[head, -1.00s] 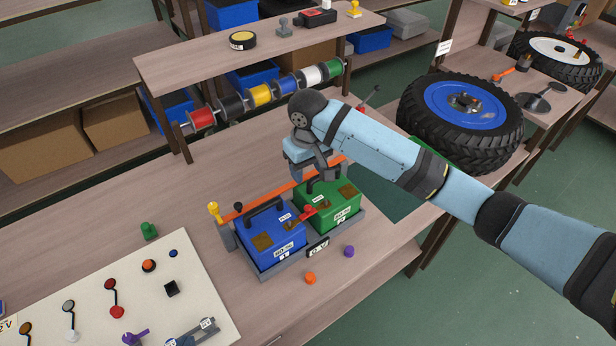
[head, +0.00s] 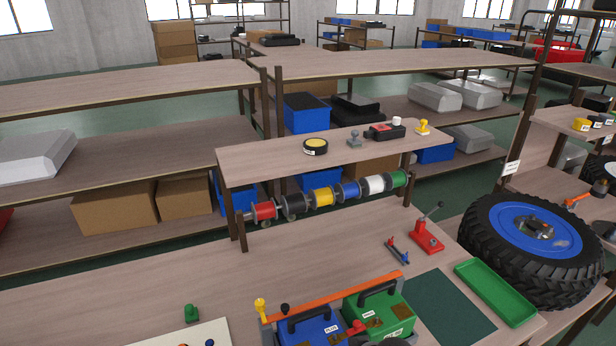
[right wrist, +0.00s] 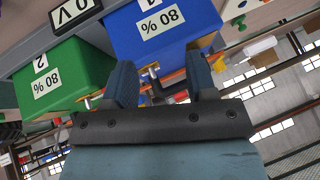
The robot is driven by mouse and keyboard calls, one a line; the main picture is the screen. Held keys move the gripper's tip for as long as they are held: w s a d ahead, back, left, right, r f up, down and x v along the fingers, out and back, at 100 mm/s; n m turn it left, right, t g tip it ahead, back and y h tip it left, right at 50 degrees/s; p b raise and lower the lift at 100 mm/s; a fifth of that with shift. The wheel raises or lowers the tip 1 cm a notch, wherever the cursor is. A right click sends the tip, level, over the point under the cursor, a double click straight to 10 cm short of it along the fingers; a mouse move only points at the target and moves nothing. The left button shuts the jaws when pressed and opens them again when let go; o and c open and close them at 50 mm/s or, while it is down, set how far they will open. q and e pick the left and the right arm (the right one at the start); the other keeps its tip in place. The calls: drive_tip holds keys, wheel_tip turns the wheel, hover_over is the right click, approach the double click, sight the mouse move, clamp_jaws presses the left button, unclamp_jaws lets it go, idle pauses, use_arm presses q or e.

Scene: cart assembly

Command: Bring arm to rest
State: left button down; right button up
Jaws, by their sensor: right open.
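My right gripper (right wrist: 162,78) shows in the right wrist view with its two dark fingers apart. No object is held between them. A blue battery (right wrist: 165,40) and a green battery (right wrist: 60,72), each labelled 80 %, appear just beyond the fingers, upside down in that view. Whether a finger touches them I cannot tell. In the head view, the blue battery (head: 306,334) and green battery (head: 375,318) stand side by side at the bottom edge, partly cut off. A dark piece at the bottom edge there may be mine. My left gripper is in no view.
Behind the batteries, a raised shelf (head: 280,160) stands over several coloured spools. A red lever press (head: 427,238), a green tray (head: 495,292) and a large wheel (head: 538,240) lie to the right.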

drive_tip(key=s+d+f+t+h, duration=0.1)
drive_tip(key=s+d+f+t, duration=0.1)
drive_tip(key=s+d, duration=0.4)
drive_tip(key=s+d+f+t+h, duration=0.1)
drive_tip(key=s+d+f+t, duration=0.2)
drive_tip(key=s+d, duration=0.3)
drive_tip(key=s+t, duration=0.1)
drive_tip(key=s, duration=0.4)
drive_tip(key=shift+s+f, duration=0.1)
